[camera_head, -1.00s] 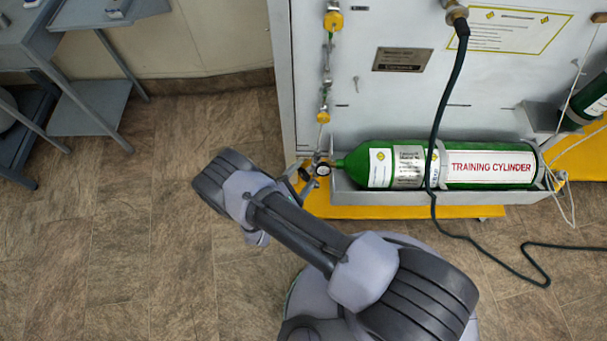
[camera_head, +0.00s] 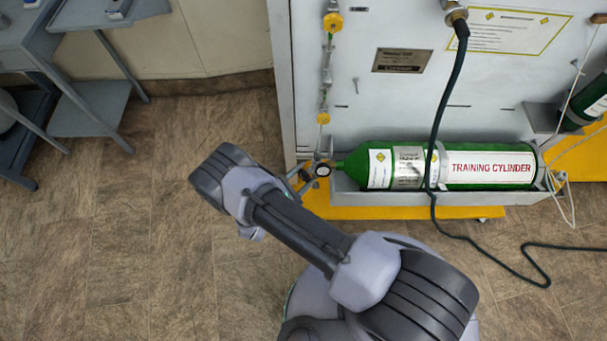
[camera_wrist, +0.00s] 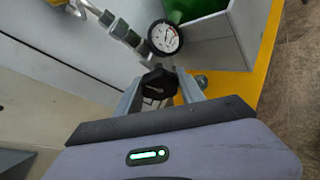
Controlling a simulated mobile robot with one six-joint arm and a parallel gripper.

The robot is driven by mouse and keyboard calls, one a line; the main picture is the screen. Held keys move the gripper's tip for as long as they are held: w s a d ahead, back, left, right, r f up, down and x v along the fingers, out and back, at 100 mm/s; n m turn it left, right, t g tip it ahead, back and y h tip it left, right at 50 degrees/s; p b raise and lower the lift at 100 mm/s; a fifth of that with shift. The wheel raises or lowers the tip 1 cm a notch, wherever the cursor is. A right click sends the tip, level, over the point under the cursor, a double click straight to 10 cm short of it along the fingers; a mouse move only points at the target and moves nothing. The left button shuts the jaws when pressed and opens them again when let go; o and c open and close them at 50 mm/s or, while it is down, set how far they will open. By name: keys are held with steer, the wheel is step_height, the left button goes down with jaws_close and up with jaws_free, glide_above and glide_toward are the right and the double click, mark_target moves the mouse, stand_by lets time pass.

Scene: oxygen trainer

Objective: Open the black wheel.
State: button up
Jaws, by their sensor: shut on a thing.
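The black wheel (camera_wrist: 159,81) is in the middle of the wrist view, on the pipework beside a round white-faced gauge (camera_wrist: 165,37). My gripper (camera_wrist: 160,92) has its two grey fingers on either side of the wheel and is shut on it. In the head view the gauge (camera_head: 323,170) shows at the neck of the green training cylinder (camera_head: 490,168). There my arm's wrist hides most of the gripper, and the black wheel cannot be made out clearly.
The cylinder lies in a grey tray (camera_head: 400,198) above a yellow base (camera_head: 350,212). A dark hose (camera_head: 443,110) hangs in front of the cylinder and runs onto the floor. A grey cart (camera_head: 85,103) stands at the upper left. The floor at left is clear.

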steer(key=shift+n+g+h, duration=0.6)
steer(key=shift+n+g, duration=0.4)
steer(key=shift+n, duration=0.6)
steer(key=o, duration=1.4)
steer(key=shift+c, duration=0.2)
steer(key=p+v, duration=0.4)
steer(key=v, duration=1.3)
steer(key=shift+a, duration=0.15)
steer(key=shift+r, duration=0.1)
